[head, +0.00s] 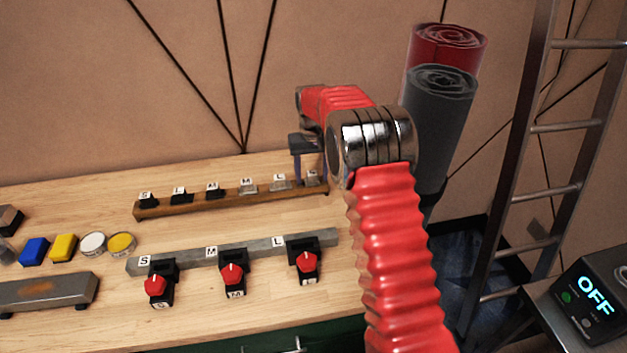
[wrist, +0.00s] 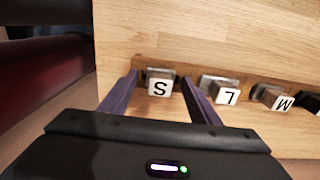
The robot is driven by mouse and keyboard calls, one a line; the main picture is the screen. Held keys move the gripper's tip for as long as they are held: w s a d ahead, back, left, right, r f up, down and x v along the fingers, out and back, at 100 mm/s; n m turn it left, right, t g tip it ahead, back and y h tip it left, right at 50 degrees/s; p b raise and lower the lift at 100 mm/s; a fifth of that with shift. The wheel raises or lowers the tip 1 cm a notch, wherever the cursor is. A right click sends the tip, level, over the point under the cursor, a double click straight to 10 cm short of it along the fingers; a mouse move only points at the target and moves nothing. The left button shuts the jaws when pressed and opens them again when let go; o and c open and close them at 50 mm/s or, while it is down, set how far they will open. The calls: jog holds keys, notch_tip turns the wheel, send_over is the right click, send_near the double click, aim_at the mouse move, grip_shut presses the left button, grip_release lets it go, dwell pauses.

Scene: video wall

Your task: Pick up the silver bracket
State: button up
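A wooden rack (head: 240,200) on the bench holds a row of small lettered pieces, black ones to the left and silver-grey ones to the right. My gripper (head: 311,180) is at the rack's right end, pointing down. In the wrist view, my gripper (wrist: 160,78) is open, its purple fingers on either side of a silver piece tagged S (wrist: 160,84), with gaps visible beside it. Silver pieces tagged L (wrist: 222,92) and M (wrist: 273,97) sit beside it. In the head view, the fingers partly hide the end piece (head: 312,174).
A grey bar (head: 190,259) with red-knobbed holders stands in front of the rack. Blue (head: 34,250) and yellow (head: 64,247) blocks and round tins lie at left. Rolled mats (head: 440,110) and a ladder (head: 520,170) stand at right, beyond the bench edge.

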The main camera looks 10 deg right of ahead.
jog(key=c, duration=1.2)
jog(key=shift+r, duration=0.1)
notch_tip(320, 180, up, 10)
dwell(0.8)
jog(key=s, duration=1.4)
jog(key=shift+d+f, duration=0.25)
jog(key=shift+s, duration=0.15)
